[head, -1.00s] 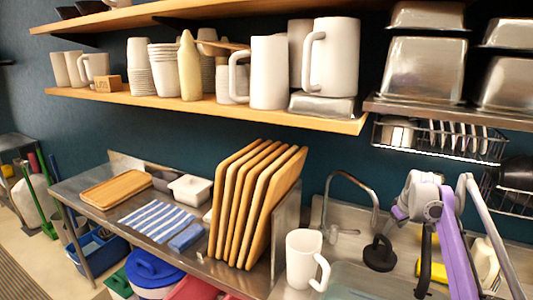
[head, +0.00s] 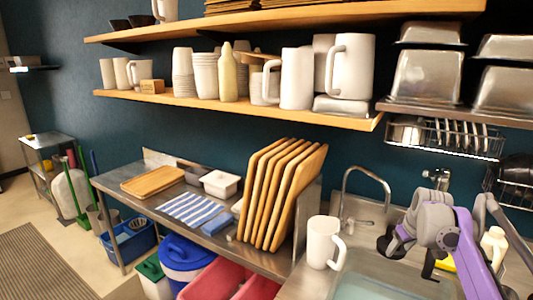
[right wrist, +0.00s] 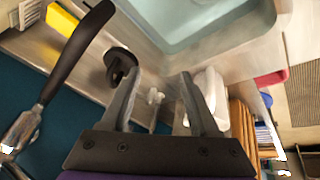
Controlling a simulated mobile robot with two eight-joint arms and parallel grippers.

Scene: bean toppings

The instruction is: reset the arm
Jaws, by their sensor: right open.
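My right arm (head: 465,250), purple and grey, reaches up from the lower right over the sink in the head view. Its jaws are hard to make out there. In the right wrist view my right gripper (right wrist: 155,88) shows two grey fingers spread apart, with nothing held between them. A black round-based object with a handle (right wrist: 118,62) lies beyond the left finger, on the counter. A white mug (right wrist: 208,92) stands beyond the right finger; it also shows in the head view (head: 322,243). My left gripper is not in view.
The sink (head: 370,287) lies below my arm, with a chrome faucet (head: 345,190) behind it. Upright wooden boards (head: 280,195) stand left of the mug. A metal rack (head: 455,138) and a shelf of mugs (head: 240,105) hang above. Floor is open at far left.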

